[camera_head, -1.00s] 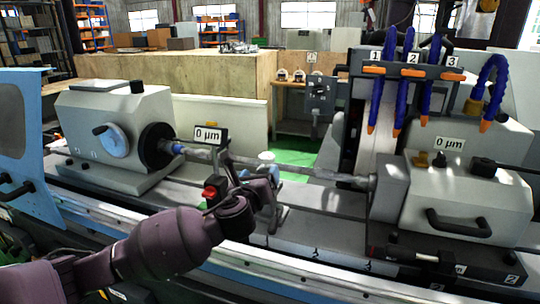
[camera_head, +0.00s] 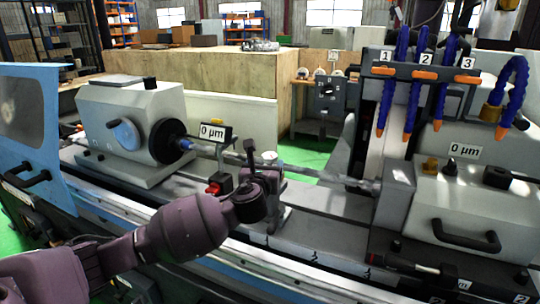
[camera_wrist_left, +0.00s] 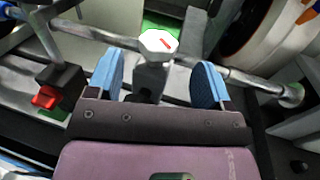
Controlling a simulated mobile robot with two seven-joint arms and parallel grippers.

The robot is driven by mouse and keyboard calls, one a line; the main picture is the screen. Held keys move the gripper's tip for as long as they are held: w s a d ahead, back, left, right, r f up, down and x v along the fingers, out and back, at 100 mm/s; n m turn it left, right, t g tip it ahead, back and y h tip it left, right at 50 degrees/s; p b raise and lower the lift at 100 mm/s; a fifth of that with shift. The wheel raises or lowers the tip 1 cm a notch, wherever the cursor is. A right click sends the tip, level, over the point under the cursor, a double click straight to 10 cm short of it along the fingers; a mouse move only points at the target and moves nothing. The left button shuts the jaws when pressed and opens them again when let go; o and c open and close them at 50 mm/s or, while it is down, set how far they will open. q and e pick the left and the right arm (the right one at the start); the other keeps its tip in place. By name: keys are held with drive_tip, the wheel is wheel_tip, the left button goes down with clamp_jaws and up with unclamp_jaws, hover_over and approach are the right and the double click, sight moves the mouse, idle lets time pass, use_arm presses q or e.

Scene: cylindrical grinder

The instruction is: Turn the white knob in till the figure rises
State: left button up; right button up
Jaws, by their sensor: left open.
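The white knob (camera_head: 269,156) sits on a grey support at the middle of the machine, beside the long shaft (camera_head: 290,172). In the left wrist view the white knob (camera_wrist_left: 158,43) has a faceted rim and a red mark on its top. My left gripper (camera_wrist_left: 158,72) is open, its blue-padded fingers on either side of the knob's post, with gaps on both sides. In the head view my left gripper (camera_head: 262,178) is at the support, its fingers partly hidden. A display (camera_head: 212,132) left of the knob reads 0 µm. My right gripper is not in view.
A red knob (camera_head: 212,188) on a black block sits left of my gripper; it also shows in the left wrist view (camera_wrist_left: 45,97). The headstock (camera_head: 130,120) is at left. A second 0 µm label (camera_head: 464,151) is on the right housing. Blue hoses (camera_head: 415,90) hang at right.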

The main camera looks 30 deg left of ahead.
sight(267, 159)
use_arm(q)
drive_tip(key=shift+x, duration=3.15)
drive_tip(key=shift+c, duration=0.5)
drive_tip(key=c, duration=0.8)
drive_tip(key=shift+p, duration=0.3)
drive_tip(key=shift+c, duration=0.2)
drive_tip(key=shift+a+h, duration=0.1)
drive_tip(key=shift+h, duration=0.3)
